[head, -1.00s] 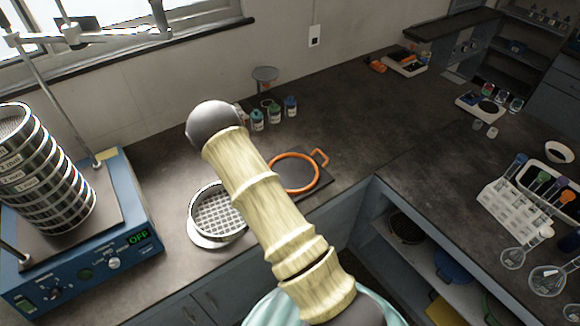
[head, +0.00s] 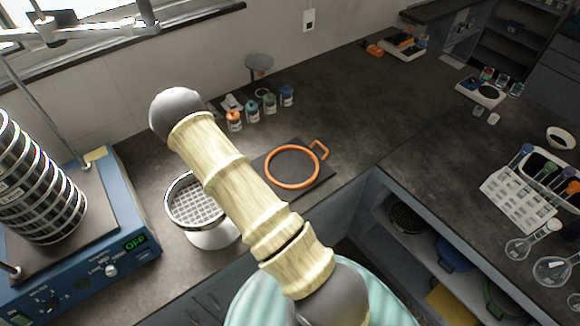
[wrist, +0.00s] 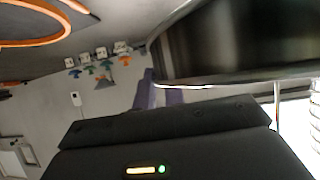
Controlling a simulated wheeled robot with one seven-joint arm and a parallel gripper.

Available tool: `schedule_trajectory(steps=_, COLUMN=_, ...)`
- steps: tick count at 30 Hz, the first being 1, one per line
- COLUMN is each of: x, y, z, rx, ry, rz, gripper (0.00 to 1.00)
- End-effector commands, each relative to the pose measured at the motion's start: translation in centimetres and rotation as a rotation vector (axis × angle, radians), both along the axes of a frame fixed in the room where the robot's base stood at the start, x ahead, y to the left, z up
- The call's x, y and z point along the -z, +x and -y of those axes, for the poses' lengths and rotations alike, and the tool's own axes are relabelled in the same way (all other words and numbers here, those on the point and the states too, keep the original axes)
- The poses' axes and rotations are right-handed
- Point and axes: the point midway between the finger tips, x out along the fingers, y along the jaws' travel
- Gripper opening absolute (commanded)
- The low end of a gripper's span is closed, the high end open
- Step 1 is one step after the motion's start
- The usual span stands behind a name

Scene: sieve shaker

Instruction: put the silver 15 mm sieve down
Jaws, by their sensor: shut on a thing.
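The silver sieve (head: 186,211) shows in the head view left of my arm, with its grid mesh visible from above. It is held just above and overlapping a pale round base (head: 212,236) on the bench; whether they touch I cannot tell. In the wrist view the sieve's dark wall and bright rim (wrist: 235,50) fill the upper right. My gripper (wrist: 160,94) is shut on its edge there. In the head view my arm hides the gripper and the sieve's right side.
A blue shaker (head: 130,215), its display reading OFF, carries a tall sieve stack (head: 40,190) left of the sieve. An orange ring (head: 268,176) lies on a dark plate to the right. Small bottles (head: 252,112) stand behind. The bench's front edge is close.

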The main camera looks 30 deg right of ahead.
Motion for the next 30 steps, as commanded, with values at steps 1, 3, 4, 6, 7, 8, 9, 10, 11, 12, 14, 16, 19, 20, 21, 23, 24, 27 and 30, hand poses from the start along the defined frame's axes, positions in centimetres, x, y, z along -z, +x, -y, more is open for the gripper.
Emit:
schedule_trajectory(steps=1, x=0.0, y=0.2, z=0.4, rx=0.011, ry=0.001, rz=0.004, gripper=0.00)
schedule_trajectory(steps=3, x=0.1, y=0.7, z=1.4, rx=0.044, ry=0.001, rz=0.005, gripper=0.00)
schedule_trajectory(steps=4, x=0.1, y=1.0, z=2.1, rx=0.064, ry=0.002, rz=0.007, gripper=0.00)
schedule_trajectory(steps=6, x=0.1, y=1.8, z=4.2, rx=0.133, ry=0.003, rz=0.009, gripper=0.00)
schedule_trajectory(steps=7, x=0.1, y=2.1, z=5.4, rx=0.172, ry=0.003, rz=0.010, gripper=0.00)
schedule_trajectory(steps=8, x=0.0, y=2.4, z=6.7, rx=0.215, ry=0.003, rz=0.011, gripper=0.00)
schedule_trajectory(steps=9, x=-0.1, y=2.7, z=8.5, rx=0.279, ry=0.004, rz=0.012, gripper=0.00)
schedule_trajectory(steps=10, x=-0.3, y=3.0, z=9.9, rx=0.331, ry=0.006, rz=0.013, gripper=0.00)
schedule_trajectory(steps=11, x=-0.5, y=3.1, z=11.2, rx=0.388, ry=0.007, rz=0.013, gripper=0.00)
schedule_trajectory(steps=12, x=-0.7, y=3.1, z=13.0, rx=0.463, ry=0.008, rz=0.012, gripper=0.00)
schedule_trajectory(steps=14, x=-1.1, y=2.9, z=15.1, rx=0.563, ry=0.010, rz=0.009, gripper=0.00)
schedule_trajectory(steps=16, x=-1.5, y=2.5, z=17.1, rx=0.666, ry=0.009, rz=0.006, gripper=0.00)
schedule_trajectory(steps=19, x=-1.8, y=1.7, z=19.5, rx=0.800, ry=0.011, rz=0.005, gripper=0.00)
schedule_trajectory(steps=20, x=-1.8, y=1.4, z=20.1, rx=0.836, ry=0.010, rz=0.003, gripper=0.00)
schedule_trajectory(steps=21, x=-1.8, y=1.0, z=20.9, rx=0.886, ry=0.010, rz=0.003, gripper=0.00)
schedule_trajectory(steps=23, x=-1.8, y=0.4, z=22.0, rx=0.955, ry=0.011, rz=0.002, gripper=0.00)
schedule_trajectory(steps=24, x=-1.7, y=0.0, z=22.7, rx=1.001, ry=0.010, rz=0.002, gripper=0.00)
schedule_trajectory(steps=27, x=-1.5, y=-1.1, z=24.1, rx=1.107, ry=0.010, rz=0.002, gripper=0.00)
schedule_trajectory(steps=30, x=-1.0, y=-2.0, z=25.2, rx=1.204, ry=0.010, rz=0.002, gripper=0.00)
